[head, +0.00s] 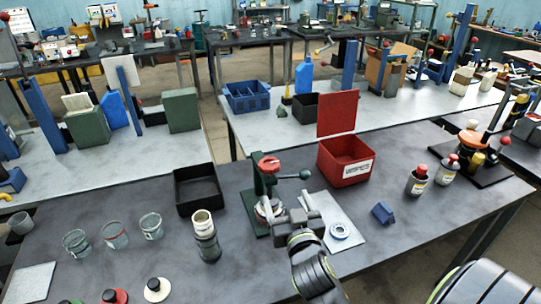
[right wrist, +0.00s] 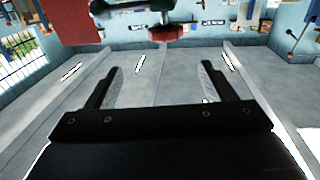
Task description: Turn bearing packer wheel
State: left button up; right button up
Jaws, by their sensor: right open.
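The bearing packer (head: 262,188) stands on the front table, with a dark green post, a red top (head: 268,165) and a side lever ending in a dark knob (head: 305,174). My right gripper (head: 292,210) is open and empty, in front of the packer and below its lever in the head view. I cannot tell whether it touches the packer. The right wrist view looks upside down. There, both fingers of my right gripper (right wrist: 157,85) are spread with nothing between them, and a red part with a dark knob (right wrist: 166,32) shows beyond them. My left gripper is not in view.
A red bin (head: 345,168) stands right of the packer. A black tray (head: 197,190) and a jar (head: 205,238) stand to its left. A white mat (head: 350,222) with a ring (head: 340,231) lies right of my gripper. Bottles (head: 418,182) stand further right.

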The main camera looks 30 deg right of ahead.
jog(key=p, duration=0.4)
send_near(268, 159)
jog(key=x, duration=0.8)
jog(key=shift+w, duration=0.2)
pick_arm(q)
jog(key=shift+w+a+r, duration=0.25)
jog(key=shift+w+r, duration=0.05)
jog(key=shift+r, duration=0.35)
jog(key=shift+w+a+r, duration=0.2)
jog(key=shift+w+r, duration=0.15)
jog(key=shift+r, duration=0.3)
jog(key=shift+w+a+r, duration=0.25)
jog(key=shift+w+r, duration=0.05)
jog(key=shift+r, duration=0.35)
pick_arm(e)
jog(key=shift+w+d+f, duration=0.1)
jog(key=shift+w+d, duration=0.2)
jog(key=shift+w, duration=0.4)
jog(key=shift+c, duration=0.5)
jog(key=c, duration=0.9)
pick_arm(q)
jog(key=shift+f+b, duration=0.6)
pick_arm(e)
jog(key=shift+h, duration=0.4)
